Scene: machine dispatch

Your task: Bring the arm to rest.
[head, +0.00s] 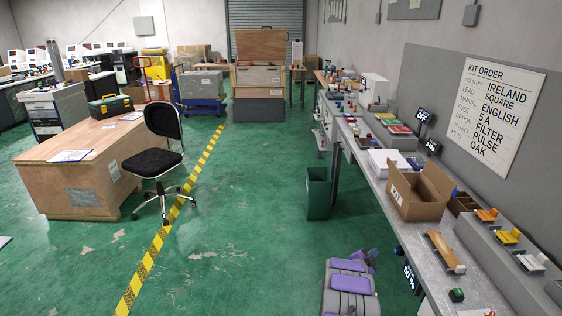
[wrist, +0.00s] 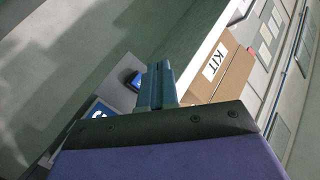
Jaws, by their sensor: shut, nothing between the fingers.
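My gripper (wrist: 157,70) shows in the wrist view. Its two dark fingers are together with nothing between them. In the head view, grey and purple parts of my own body and arm show at the bottom, beside the workbench (head: 420,262); the gripper's fingers cannot be made out there. In the wrist view, a cardboard box (wrist: 238,72) marked KIT appears beyond the fingers, to the right. The same open box (head: 415,205) stands on the bench in the head view.
A green bin (head: 318,193) stands by the bench. Orange, yellow and white pieces sit on a grey ledge (head: 490,245) at right. A black chair (head: 158,160) and a wooden crate table (head: 75,180) stand left. The green floor between chair and bin is clear.

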